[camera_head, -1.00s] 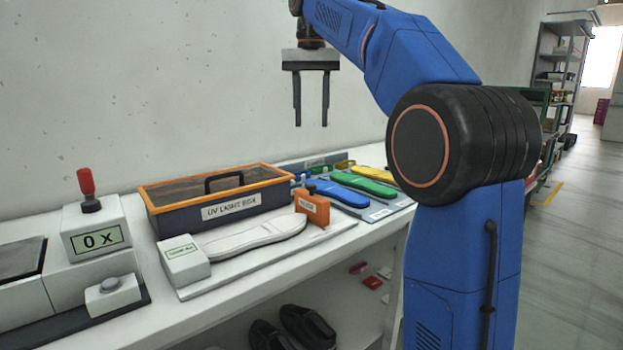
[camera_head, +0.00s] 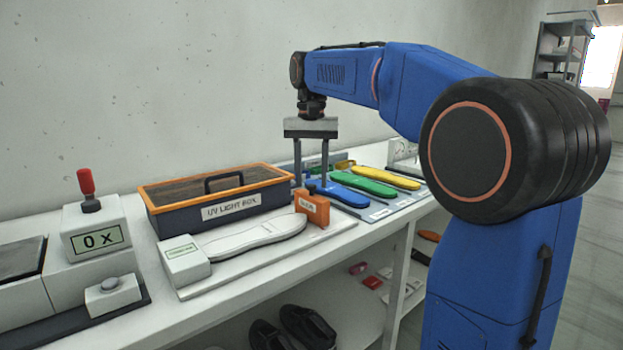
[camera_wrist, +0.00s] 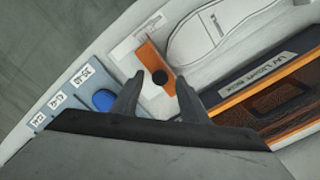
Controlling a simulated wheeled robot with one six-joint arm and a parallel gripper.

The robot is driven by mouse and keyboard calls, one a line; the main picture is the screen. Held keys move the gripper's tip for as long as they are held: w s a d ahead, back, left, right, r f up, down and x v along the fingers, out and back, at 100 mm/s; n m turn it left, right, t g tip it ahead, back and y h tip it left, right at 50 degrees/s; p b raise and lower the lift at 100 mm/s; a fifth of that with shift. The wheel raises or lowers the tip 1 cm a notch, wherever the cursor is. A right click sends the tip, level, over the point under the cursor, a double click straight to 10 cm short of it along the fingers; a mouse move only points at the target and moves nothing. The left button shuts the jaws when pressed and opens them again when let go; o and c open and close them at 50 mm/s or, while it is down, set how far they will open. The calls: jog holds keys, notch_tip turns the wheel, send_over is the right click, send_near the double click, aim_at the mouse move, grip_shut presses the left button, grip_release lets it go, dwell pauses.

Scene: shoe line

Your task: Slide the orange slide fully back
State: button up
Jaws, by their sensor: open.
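The orange slide (camera_head: 312,207) is a small upright block with a dark knob on top. It stands at the right end of the white board (camera_head: 272,256), beside the toe of a white sole (camera_head: 255,238). My gripper (camera_head: 311,184) points down over the slide, open, with its fingers apart and low around the knob's position. In the wrist view the slide (camera_wrist: 150,62) shows with its black knob just beyond the open fingertips (camera_wrist: 160,85). I cannot tell whether the fingers touch it.
The UV light box (camera_head: 215,203) with orange rim stands behind the sole. Blue (camera_head: 338,194), green (camera_head: 362,186) and yellow (camera_head: 388,178) insoles lie on a tray to the right.

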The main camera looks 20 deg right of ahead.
jog(key=shift+f, duration=0.4)
grip_shut()
jog(key=w+d, duration=0.1)
jog(key=d, duration=0.5)
jog(key=shift+w, duration=0.4)
jog(key=shift+r, duration=0.1)
grip_release()
jog(key=shift+d, duration=0.15)
